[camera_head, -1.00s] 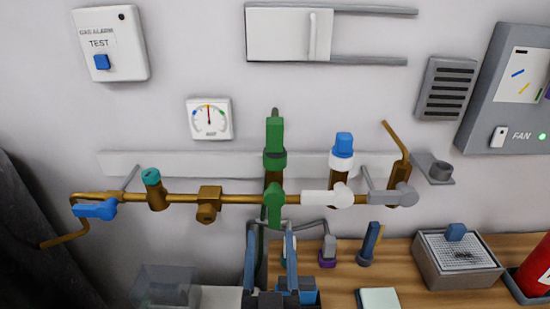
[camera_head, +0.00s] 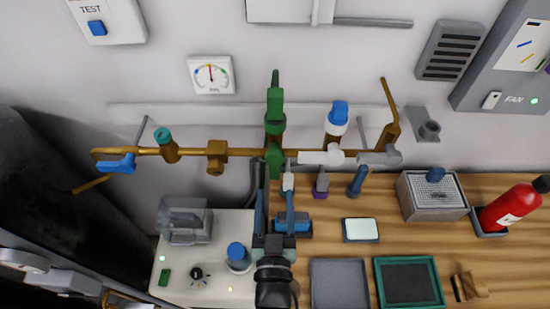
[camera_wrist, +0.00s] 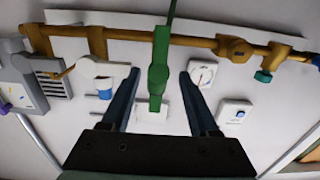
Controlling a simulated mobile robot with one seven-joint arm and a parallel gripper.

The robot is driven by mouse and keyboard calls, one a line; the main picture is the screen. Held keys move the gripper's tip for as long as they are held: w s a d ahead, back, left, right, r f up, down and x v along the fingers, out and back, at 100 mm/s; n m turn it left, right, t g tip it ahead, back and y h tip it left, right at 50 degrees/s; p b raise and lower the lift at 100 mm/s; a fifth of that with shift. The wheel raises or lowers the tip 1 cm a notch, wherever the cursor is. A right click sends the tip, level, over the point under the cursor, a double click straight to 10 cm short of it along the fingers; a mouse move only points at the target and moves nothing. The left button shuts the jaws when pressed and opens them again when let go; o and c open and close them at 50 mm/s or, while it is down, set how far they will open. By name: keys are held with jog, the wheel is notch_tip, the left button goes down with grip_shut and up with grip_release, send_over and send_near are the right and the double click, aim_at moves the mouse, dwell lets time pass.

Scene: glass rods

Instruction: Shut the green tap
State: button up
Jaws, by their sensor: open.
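The green tap (camera_head: 275,110) sits on the brass pipe in the middle of the head view. Its green lever (camera_head: 274,158) stands across the pipe, not along it. My gripper (camera_head: 275,176) is open, with its two blue fingers just below the lever in the head view. In the wrist view, the green tap (camera_wrist: 158,72) shows between the open fingers of my gripper (camera_wrist: 159,76), with a visible gap on either side. I cannot tell whether the fingertips reach past the lever in depth.
The brass pipe (camera_head: 240,153) also carries a blue-handled tap (camera_head: 117,163), a white-handled tap (camera_head: 322,157) and a grey-handled tap (camera_head: 380,157). Below, a wooden bench (camera_head: 450,205) holds trays and a red extinguisher (camera_head: 512,206). A white unit (camera_head: 215,270) stands left of my arm.

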aim_at(275, 168)
jog(key=w+p, duration=0.1)
jog(key=w, duration=0.8)
jog(key=shift+w+p, duration=0.2)
jog(key=shift+p, duration=0.1)
jog(key=shift+c, duration=0.2)
grip_shut()
dwell(0.9)
